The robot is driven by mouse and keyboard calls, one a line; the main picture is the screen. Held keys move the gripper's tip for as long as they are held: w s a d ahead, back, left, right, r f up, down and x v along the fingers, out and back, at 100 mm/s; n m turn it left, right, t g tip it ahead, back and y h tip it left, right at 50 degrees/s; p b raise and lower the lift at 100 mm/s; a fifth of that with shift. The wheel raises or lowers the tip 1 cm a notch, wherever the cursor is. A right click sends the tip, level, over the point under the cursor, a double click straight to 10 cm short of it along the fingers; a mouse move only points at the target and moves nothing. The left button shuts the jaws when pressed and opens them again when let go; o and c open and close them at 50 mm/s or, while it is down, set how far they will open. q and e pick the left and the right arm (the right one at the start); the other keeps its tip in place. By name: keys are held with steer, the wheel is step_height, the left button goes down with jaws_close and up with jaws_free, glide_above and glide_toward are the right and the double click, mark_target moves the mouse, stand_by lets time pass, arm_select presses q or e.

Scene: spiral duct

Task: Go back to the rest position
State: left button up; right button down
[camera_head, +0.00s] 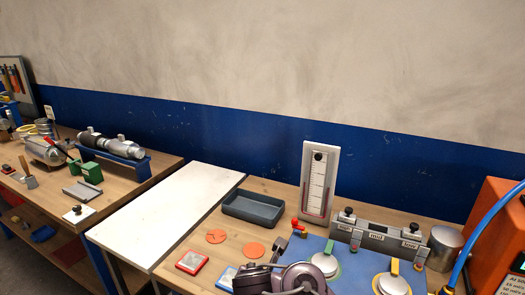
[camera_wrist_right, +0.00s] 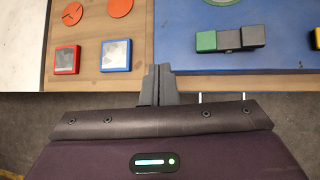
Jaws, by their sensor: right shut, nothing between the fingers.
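My right gripper (camera_head: 279,247) is low at the front of the workbench in the head view, near the left edge of the blue mat (camera_head: 317,248). In the right wrist view its two fingers (camera_wrist_right: 159,82) are together with nothing between them. The fingertips lie over the seam between the wooden top and the blue mat (camera_wrist_right: 237,66). My left gripper is in neither view.
A red-framed tile (camera_wrist_right: 67,59) and a blue-framed tile (camera_wrist_right: 116,54) lie left of the fingers; a green block (camera_wrist_right: 206,41) lies right. Behind stand a dark tray (camera_head: 252,209), an upright gauge (camera_head: 319,182) and a grey valve manifold (camera_head: 376,235). An orange box (camera_head: 495,240) is at right.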

steer(key=s+d+f+m+g+y, duration=0.15)
steer(key=s+d+f+m, duration=0.25)
steer(key=s+d+m, duration=0.85)
steer(key=s+d+f+m+g, duration=0.3)
steer(key=s+d+f+m, duration=0.3)
steer(key=m, duration=1.1)
step_height(320, 180, down, 30)
steer(key=s+g+b, duration=0.1)
steer(key=s+b, duration=0.2)
steer(key=b, duration=0.1)
arm_select(q)
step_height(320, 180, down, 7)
steer(key=b, duration=0.3)
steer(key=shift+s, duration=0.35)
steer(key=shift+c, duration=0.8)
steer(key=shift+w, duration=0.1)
arm_select(e)
steer(key=s+d+f, duration=0.2)
steer(key=s+f, duration=0.8)
steer(key=f, duration=0.1)
steer(key=s+d+f+g, duration=0.1)
steer(key=s+f, duration=0.9)
steer(key=f, duration=0.1)
steer(key=shift+d+f+n, duration=0.3)
steer(key=shift+d+n, duration=0.05)
steer(key=shift+d, duration=0.05)
